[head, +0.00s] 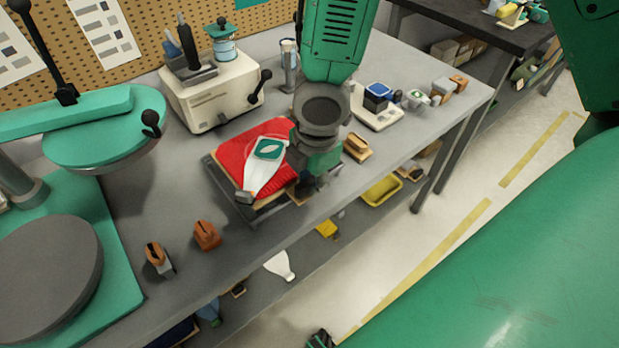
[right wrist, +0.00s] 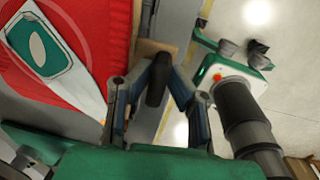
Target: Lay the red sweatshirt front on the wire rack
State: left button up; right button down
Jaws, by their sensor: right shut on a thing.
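The red sweatshirt front (head: 237,153) lies spread, apparently on the dark rack (head: 222,186) on the grey table; its red surface fills the left of the right wrist view (right wrist: 75,108). A white tapering piece with a green patch (head: 268,149) lies on the red cloth inside a faint ring; it also shows in the right wrist view (right wrist: 40,46). My left gripper is not in view.
A cream machine with a black lever (head: 213,97) stands behind the rack. A teal press (head: 75,140) stands at left. Two orange-brown clamps (head: 207,235) lie in front; a wooden block (head: 356,147) is right of the gripper. The table's front edge runs close by the rack.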

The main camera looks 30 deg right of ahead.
jog(key=shift+f+b, duration=0.45)
jog(key=shift+f, duration=0.15)
dwell(0.4)
jog(key=c, duration=1.4)
grip_release()
jog(key=shift+r, duration=0.1)
notch_tip(320, 180, up, 7)
jog(key=p, duration=0.7)
jog(key=shift+p, duration=0.35)
